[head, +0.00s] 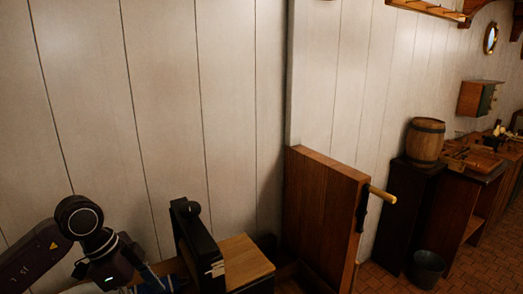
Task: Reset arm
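My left arm comes in from the lower left and bends down at a dark, rounded wrist. Beyond the wrist, my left gripper (148,277) is partly in view at the bottom edge. Its fingertips are cut off or too dark to make out, so I cannot tell whether it is open or shut. Something blue and white shows beside it, too small to name. My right arm and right gripper are not in view.
A black upright object (196,240) and a light wooden box (245,260) stand right of my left gripper. A tall wooden panel (322,205) rises beyond them. Farther right are a barrel (425,142) on a dark cabinet, a counter and a floor bucket (428,268). A plank wall closes the back.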

